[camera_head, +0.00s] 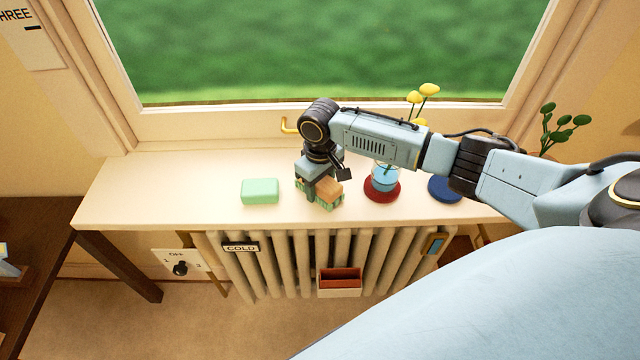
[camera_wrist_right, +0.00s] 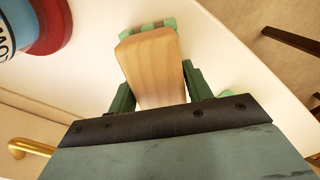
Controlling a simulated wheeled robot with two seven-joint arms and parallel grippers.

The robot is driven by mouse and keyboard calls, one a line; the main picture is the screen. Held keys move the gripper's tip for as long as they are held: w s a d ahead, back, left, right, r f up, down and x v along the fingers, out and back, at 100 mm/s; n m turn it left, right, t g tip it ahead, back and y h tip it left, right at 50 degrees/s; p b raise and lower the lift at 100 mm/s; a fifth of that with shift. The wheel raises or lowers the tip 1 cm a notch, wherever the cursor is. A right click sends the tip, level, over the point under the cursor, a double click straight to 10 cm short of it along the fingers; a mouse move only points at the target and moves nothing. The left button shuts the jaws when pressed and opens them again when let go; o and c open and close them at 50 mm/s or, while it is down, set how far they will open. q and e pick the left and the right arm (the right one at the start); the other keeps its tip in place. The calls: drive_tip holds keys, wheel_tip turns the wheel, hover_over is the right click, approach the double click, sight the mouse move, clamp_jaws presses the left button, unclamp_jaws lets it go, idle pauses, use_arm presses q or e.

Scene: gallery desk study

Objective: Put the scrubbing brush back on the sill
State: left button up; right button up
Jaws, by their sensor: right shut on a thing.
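The scrubbing brush (camera_head: 329,188) has a pale wooden back and green and brown bristles below it. It is at the sill (camera_head: 215,215), between the green block and the red-based vase; I cannot tell whether its bristles touch the surface. My right gripper (camera_head: 318,186) reaches down over it and is shut on it, partly hiding it. In the right wrist view the wooden back (camera_wrist_right: 150,65) lies between the two dark green fingers (camera_wrist_right: 158,95), with the striped bristle edge beyond. My left gripper is not in view.
A green block (camera_head: 260,191) sits left of the brush. A vase of yellow flowers on a red base (camera_head: 381,192) stands close right, with a blue disc (camera_head: 444,188) beyond. The window handle (camera_head: 289,125) is behind. The sill's left end is clear. A radiator (camera_head: 300,260) stands below.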

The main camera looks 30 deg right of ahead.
drive_tip(key=shift+f, duration=0.15)
drive_tip(key=o, duration=0.9)
drive_tip(key=shift+o, duration=0.2)
wheel_tip(320, 180, up, 12)
drive_tip(key=shift+r+p, duration=0.2)
drive_tip(key=shift+p, duration=0.1)
